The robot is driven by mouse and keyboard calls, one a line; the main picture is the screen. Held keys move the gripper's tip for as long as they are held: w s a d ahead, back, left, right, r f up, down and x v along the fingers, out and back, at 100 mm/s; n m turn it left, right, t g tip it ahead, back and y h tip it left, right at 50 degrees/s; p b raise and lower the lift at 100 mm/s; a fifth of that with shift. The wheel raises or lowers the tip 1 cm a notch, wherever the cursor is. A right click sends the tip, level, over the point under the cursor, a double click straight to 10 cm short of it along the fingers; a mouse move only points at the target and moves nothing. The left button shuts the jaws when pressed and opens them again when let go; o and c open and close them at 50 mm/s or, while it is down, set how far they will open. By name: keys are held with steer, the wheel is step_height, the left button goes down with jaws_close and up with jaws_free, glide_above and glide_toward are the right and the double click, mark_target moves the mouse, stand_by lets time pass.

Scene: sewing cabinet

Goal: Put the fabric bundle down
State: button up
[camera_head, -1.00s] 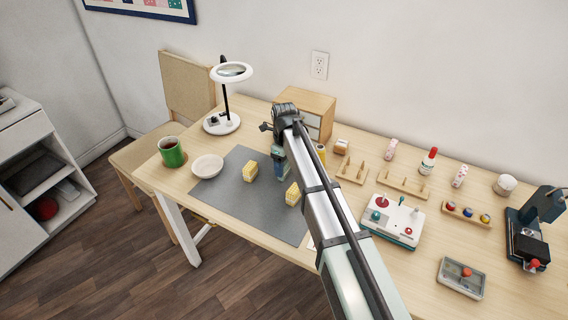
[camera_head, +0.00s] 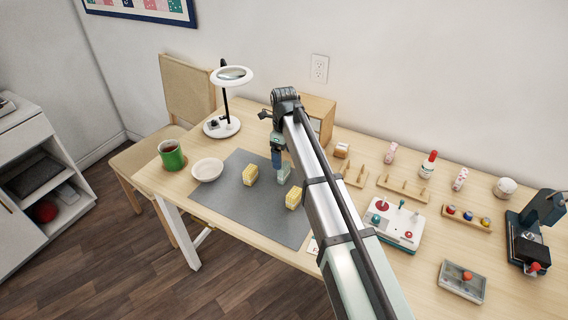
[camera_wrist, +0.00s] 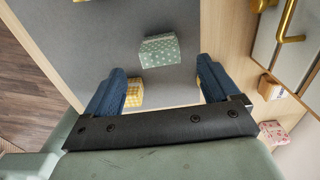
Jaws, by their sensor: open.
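The green dotted fabric bundle (camera_wrist: 160,50) lies on the grey mat (camera_wrist: 190,25) in the wrist view, beyond my fingertips and apart from both fingers. In the head view the pale green bundle (camera_head: 284,172) shows just beside my gripper (camera_head: 277,162), partly hidden by my arm. My gripper is open and empty, its two blue fingers spread wide in the wrist view (camera_wrist: 163,70). A yellow bundle (camera_head: 250,175) lies on the mat to the left. Another yellow bundle (camera_head: 293,198) lies nearer; in the wrist view a yellow bundle (camera_wrist: 135,93) is partly hidden by the left finger.
A white bowl (camera_head: 207,170) and a green mug (camera_head: 172,155) stand left of the mat. A lamp (camera_head: 222,127) and a wooden drawer box (camera_head: 319,107) stand behind. Peg racks (camera_head: 403,188) and a joystick box (camera_head: 393,222) are right. The mat's front part is clear.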

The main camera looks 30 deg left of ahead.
mark_target(284, 165)
step_height(284, 165, up, 6)
stand_by(0.4)
steer(key=shift+c, duration=0.2)
steer(key=c, duration=0.6)
steer(key=shift+o, duration=0.2)
steer(key=shift+r, duration=0.1)
